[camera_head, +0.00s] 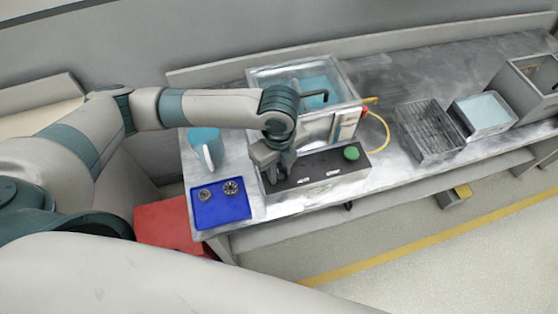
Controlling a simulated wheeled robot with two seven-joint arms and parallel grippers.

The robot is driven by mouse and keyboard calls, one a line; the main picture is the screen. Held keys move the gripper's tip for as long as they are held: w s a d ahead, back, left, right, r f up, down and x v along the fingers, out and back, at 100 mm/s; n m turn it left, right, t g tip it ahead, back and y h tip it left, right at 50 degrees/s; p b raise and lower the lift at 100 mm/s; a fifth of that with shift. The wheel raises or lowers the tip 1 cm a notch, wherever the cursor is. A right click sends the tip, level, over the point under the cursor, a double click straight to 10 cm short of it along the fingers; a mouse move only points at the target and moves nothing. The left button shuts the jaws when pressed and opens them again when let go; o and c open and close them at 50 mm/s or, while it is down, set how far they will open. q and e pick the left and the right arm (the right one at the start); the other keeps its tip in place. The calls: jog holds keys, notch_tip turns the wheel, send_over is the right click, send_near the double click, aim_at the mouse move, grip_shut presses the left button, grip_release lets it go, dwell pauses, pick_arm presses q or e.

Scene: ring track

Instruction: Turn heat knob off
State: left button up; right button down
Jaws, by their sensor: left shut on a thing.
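A control box (325,172) with a dark top panel stands on the metal bench. A green round button (351,153) sits at its right end, with small white labels on the panel. My left gripper (272,178) reaches down onto the left end of this panel. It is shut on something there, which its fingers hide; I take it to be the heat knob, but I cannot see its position. My right gripper is not in view.
A water bath (350,86) stands behind the box. A blue tray (222,214) with two small metal parts and a light-blue jug (205,147) are at left. A wire basket (430,131) and a water-filled tray (484,111) stand right. A red box (170,224) is below the bench.

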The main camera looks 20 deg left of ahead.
aim_at(279, 174)
pick_arm(q)
jog(key=n+p, duration=0.2)
jog(key=p, duration=0.1)
jog(key=shift+r+n, duration=0.2)
jog(key=shift+n, duration=0.1)
jog(key=shift+f+n+p, duration=0.15)
jog(key=shift+n+p, duration=0.2)
jog(key=shift+n, duration=0.05)
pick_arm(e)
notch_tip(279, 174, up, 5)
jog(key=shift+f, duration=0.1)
pick_arm(q)
jog(key=shift+w, duration=0.1)
jog(key=o, duration=1)
jog(key=shift+o, duration=0.2)
jog(key=shift+r+b, duration=0.3)
jog(key=shift+r, duration=0.5)
notch_tip(279, 174, up, 16)
jog(key=b, duration=0.3)
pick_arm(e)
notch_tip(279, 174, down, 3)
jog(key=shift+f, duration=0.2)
